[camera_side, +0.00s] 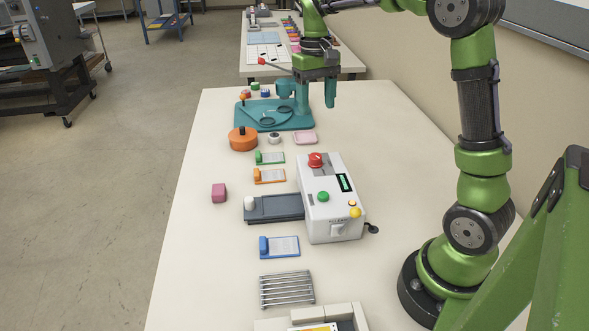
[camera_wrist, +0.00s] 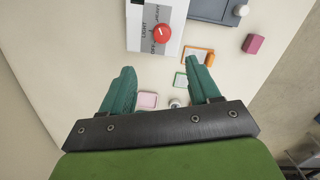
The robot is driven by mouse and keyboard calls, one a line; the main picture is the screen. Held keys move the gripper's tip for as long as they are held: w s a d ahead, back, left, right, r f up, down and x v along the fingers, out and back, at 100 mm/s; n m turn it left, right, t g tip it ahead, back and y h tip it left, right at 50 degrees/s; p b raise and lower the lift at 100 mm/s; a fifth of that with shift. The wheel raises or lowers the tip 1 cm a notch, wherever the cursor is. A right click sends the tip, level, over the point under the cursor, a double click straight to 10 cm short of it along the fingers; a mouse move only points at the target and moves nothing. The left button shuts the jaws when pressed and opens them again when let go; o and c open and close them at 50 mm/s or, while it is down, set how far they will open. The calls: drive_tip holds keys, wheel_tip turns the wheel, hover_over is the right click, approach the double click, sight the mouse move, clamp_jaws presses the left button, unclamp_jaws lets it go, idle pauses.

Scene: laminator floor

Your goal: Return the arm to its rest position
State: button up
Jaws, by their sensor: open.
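My green arm reaches from the right over the far part of the white table (camera_side: 400,150). My gripper (camera_side: 308,95) hangs above the table near the teal tray (camera_side: 297,122). In the wrist view its two teal fingers (camera_wrist: 163,85) stand wide apart with nothing between them. The fingers are clear of the laminator (camera_side: 332,205), whose red knob also shows ahead of the fingers in the wrist view (camera_wrist: 161,33). A pink dish (camera_wrist: 147,100) shows below the fingers.
Cards with green, orange and blue clips (camera_side: 279,247) lie along the table. A magenta block (camera_side: 219,193) sits near the left edge. An orange round container (camera_side: 243,139) stands by the teal tray. A wire rack (camera_side: 287,289) lies at the front. The table's right side beyond the laminator is clear.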

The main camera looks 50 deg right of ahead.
drive_tip(key=s+a+r+n+t+y, duration=0.1)
drive_tip(key=s+a+t, duration=0.7)
drive_tip(key=s+a, duration=0.7)
drive_tip(key=shift+s+r+y, duration=0.2)
drive_tip(key=shift+s+y, duration=0.05)
drive_tip(key=shift+y, duration=0.15)
